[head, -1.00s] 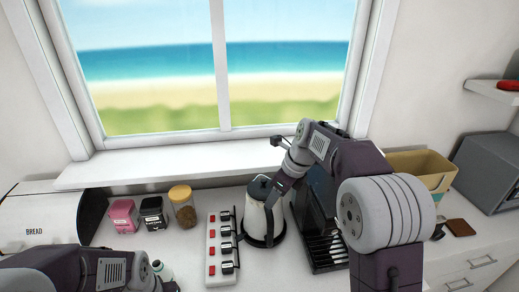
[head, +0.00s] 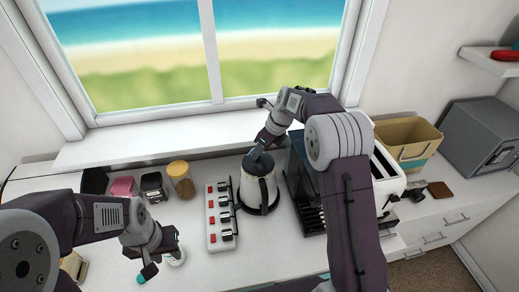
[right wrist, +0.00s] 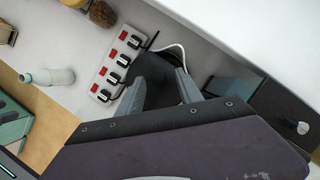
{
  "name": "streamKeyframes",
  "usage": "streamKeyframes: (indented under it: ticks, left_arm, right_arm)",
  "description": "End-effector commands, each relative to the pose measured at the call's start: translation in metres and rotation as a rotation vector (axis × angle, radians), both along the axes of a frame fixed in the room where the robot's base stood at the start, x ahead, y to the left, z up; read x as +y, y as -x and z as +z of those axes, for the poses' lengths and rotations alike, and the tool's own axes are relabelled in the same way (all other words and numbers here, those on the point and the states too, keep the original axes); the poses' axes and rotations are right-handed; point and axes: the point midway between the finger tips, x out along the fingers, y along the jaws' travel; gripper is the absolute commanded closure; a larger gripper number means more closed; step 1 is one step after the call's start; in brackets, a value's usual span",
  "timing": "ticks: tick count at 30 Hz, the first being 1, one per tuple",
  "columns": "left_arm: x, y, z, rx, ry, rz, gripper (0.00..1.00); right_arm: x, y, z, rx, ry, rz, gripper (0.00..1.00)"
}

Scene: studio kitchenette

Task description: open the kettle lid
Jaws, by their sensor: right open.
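My right gripper (head: 256,153) is open, pointing down right at the lid. In the right wrist view its two grey fingers (right wrist: 158,92) are spread on either side of the dark kettle top (right wrist: 155,72). Whether they touch it is not clear. My left gripper (head: 164,257) appears open and empty over the counter at the lower left, away from the kettle.
A power strip (head: 212,235) with red switches lies left of the kettle. A dark appliance (head: 303,180) stands close on its right. Jars (head: 181,180) stand at the back left. The window sill (head: 200,140) is behind.

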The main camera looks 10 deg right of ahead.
Motion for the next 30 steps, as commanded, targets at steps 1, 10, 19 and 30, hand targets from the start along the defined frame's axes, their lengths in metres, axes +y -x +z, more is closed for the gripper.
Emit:
streamKeyframes:
  ticks: [1, 10, 19, 30]
  left_arm:
    - [0.000, 0.000, 0.003, 0.000, 0.000, 0.000, 0.64]
    - [0.000, 0.000, 0.004, 0.000, 0.000, 0.000, 0.64]
    - [0.000, 0.000, 0.004, 0.000, 0.000, 0.000, 0.64]
    - [0.000, 0.000, 0.004, 0.000, 0.000, 0.000, 0.64]
  right_arm:
    - [0.002, -0.001, -0.004, 0.001, 0.000, 0.000, 0.57]
    - [0.004, -0.005, -0.015, -0.002, 0.001, 0.000, 0.57]
    - [0.004, -0.005, -0.015, -0.002, 0.001, 0.000, 1.00]
    - [0.004, -0.005, -0.014, -0.002, 0.001, 0.000, 1.00]
